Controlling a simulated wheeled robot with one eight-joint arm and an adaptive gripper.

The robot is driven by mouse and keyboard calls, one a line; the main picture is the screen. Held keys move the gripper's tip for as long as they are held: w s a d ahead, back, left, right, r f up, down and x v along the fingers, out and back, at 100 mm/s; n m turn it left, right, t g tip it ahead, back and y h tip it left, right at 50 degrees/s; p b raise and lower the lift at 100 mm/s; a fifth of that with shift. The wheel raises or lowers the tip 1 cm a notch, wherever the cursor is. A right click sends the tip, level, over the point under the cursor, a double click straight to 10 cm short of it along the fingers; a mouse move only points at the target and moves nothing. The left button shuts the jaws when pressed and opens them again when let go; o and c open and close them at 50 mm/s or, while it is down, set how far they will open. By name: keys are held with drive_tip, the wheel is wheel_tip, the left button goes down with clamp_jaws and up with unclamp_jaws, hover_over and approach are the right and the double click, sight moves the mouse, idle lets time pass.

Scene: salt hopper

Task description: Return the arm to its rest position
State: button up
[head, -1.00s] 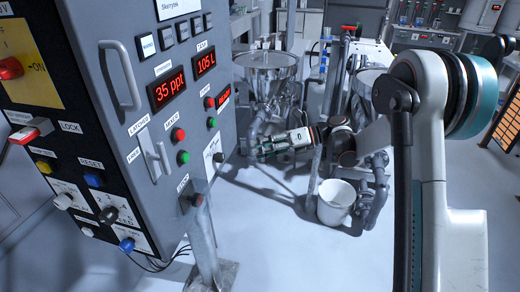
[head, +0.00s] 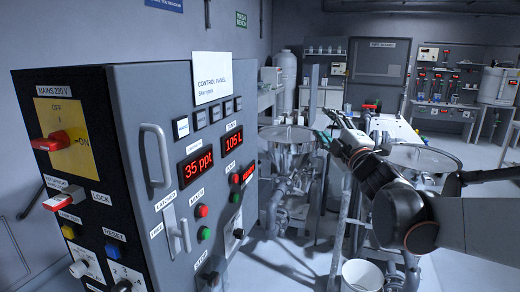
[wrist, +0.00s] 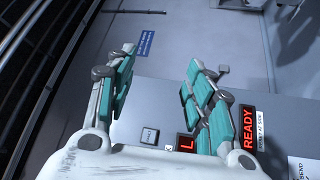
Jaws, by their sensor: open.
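My gripper (head: 332,130) is at the centre right of the head view, in front of the hoppers and apart from the panel. My arm enters from the right edge and reaches away toward the middle. In the wrist view my gripper (wrist: 163,72) shows two teal-padded fingers spread apart, with nothing between them. The grey control panel (head: 225,95) stands to the left of my arm. Its top edge and a lit READY display (wrist: 248,127) show beyond the fingers in the wrist view.
A steel hopper (head: 290,135) stands behind the panel. A second hopper (head: 425,158) is partly behind my arm. A white bucket (head: 362,274) is on the floor below. A bench with instruments (head: 440,108) lines the back right. Open floor (head: 285,268) lies between panel and bucket.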

drive_tip(key=s+d+f+m+g+h, duration=0.3)
drive_tip(key=s+f+m+h, duration=0.15)
drive_tip(key=s+m, duration=0.2)
drive_tip(key=s+d+f+m+g+h, duration=0.2)
drive_tip(key=s+d+f+m+h, duration=0.1)
drive_tip(key=s+d+f+m, duration=0.25)
drive_tip(key=s+a+f+m+g+y, duration=0.1)
drive_tip(key=s+a+f+m+g, duration=0.2)
drive_tip(key=s+f, duration=0.5)
drive_tip(key=s+a+f+m+g+y, duration=0.2)
drive_tip(key=s+f, duration=0.6)
drive_tip(key=s, duration=0.5)
drive_tip(key=a+m+g, duration=0.1)
drive_tip(key=a+g, duration=0.1)
drive_tip(key=shift+s+g, duration=0.25)
drive_tip(key=shift+g, duration=0.15)
